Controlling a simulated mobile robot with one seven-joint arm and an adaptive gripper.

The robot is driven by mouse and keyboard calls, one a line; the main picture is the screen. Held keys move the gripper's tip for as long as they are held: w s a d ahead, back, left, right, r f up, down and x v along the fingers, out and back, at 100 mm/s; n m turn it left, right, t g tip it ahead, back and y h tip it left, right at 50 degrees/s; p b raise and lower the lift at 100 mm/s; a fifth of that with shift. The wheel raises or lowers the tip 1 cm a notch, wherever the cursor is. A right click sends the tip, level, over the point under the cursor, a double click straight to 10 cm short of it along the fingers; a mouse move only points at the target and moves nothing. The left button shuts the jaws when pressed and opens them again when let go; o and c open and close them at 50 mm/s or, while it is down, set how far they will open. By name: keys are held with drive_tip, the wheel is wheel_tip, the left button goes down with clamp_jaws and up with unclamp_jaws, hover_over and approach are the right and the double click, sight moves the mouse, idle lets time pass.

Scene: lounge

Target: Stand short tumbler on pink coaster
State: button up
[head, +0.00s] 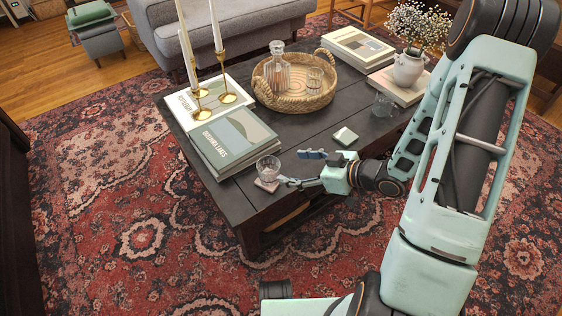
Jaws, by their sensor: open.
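A short clear tumbler (268,167) stands near the front edge of the dark coffee table, beside the stacked books. The pink coaster (266,185) shows under its base; the tumbler appears to stand on it, looking roughly upright. My gripper (291,167) is open and empty just to the right of the tumbler. Its fingers point left toward the glass, with a small gap between. The far side of the coaster is hidden by the tumbler.
Books (232,138) and brass candlesticks (228,97) stand at the left. A woven tray (295,103) holds a decanter (277,72) and a glass (314,80). A pale green block (345,137), another glass (382,105) and a flower vase (408,68) are to the right.

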drive_tip(key=shift+v, duration=1.6)
drive_tip(key=shift+w, duration=0.1)
